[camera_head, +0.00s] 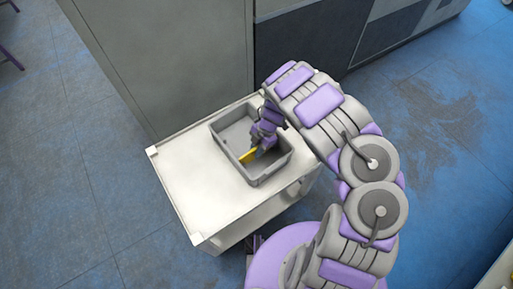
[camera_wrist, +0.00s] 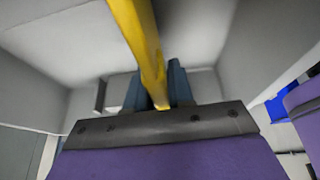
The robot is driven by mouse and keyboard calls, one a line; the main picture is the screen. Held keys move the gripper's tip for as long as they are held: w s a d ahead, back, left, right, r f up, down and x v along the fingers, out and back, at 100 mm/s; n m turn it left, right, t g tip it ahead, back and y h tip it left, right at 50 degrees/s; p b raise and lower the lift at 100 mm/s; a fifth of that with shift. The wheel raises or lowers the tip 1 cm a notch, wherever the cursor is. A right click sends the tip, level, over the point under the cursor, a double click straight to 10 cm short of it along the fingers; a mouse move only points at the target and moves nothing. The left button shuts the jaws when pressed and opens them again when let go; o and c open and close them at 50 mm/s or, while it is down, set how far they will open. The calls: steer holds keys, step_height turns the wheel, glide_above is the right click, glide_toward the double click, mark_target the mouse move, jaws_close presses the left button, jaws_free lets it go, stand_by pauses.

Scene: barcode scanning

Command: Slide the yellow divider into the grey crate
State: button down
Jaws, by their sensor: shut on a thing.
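The grey crate (camera_head: 224,139) stands on a white cart. The yellow divider (camera_head: 249,155) is in the crate's opening, near the middle. It appears as a thin yellow strip, and my gripper and wrist hide part of it. My gripper (camera_head: 259,146) reaches into the crate from the upper right. In the wrist view the yellow divider (camera_wrist: 143,45) runs from the top edge down between the two dark fingers of my gripper (camera_wrist: 158,88), which are shut on it. Grey crate walls (camera_wrist: 270,40) surround it there. I cannot tell whether the divider's lower edge touches the crate floor.
The white cart (camera_head: 190,190) has bare top left of and in front of the crate. A grey cabinet (camera_head: 180,60) stands close behind the cart. Blue floor (camera_head: 70,180) is open to the left.

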steer(key=shift+f, duration=0.45)
steer(key=c, duration=0.9)
jaws_free()
steer(key=shift+r, duration=0.1)
step_height(320, 180, up, 11)
steer(key=shift+f+p, duration=0.1)
steer(key=shift+p, duration=1.15)
